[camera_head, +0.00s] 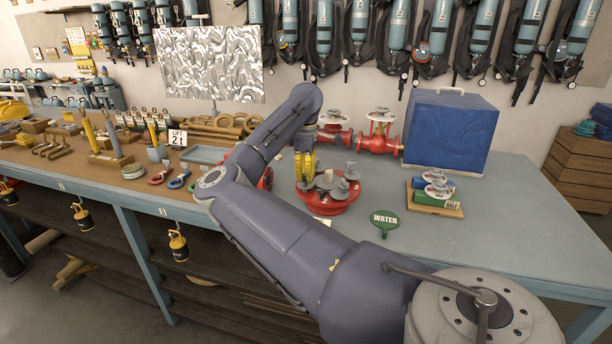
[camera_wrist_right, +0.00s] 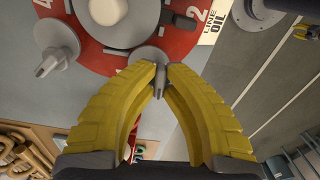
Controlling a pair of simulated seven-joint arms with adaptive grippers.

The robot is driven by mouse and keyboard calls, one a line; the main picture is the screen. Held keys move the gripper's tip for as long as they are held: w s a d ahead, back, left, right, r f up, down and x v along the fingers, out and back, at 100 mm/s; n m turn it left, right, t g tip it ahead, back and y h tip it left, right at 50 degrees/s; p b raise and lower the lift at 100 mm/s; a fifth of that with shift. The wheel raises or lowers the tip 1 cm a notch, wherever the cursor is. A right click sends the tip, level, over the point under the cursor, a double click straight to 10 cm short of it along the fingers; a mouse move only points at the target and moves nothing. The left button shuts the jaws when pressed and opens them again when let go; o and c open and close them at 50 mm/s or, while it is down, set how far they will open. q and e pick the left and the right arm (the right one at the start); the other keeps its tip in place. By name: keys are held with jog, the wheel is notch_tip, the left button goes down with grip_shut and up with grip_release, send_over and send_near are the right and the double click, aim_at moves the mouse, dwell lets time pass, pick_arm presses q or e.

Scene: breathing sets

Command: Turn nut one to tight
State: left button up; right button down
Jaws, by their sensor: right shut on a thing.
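A red round flange (camera_head: 325,204) with grey winged nuts around its rim lies on the bench; its red face (camera_wrist_right: 100,60) fills the top of the right wrist view. My right gripper (camera_head: 305,172) reaches down at the flange's back left. Its yellow fingers (camera_wrist_right: 160,68) are shut on a grey nut (camera_wrist_right: 148,53) at the rim.
A "LINE OIL" label (camera_wrist_right: 212,22) lies beside the flange. Red valves (camera_head: 378,135) and a blue covered box (camera_head: 450,130) stand behind. A green WATER tag (camera_head: 384,220) and a wooden tray (camera_head: 436,202) are to the right. Tools crowd the left; the front right bench is clear.

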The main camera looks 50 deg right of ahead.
jog(key=m, duration=0.4)
jog(key=shift+m, duration=0.3)
jog(key=shift+a+m, duration=0.1)
jog(key=shift+m, duration=2.4)
jog(key=c, duration=1.5)
grip_release()
notch_tip(320, 180, up, 12)
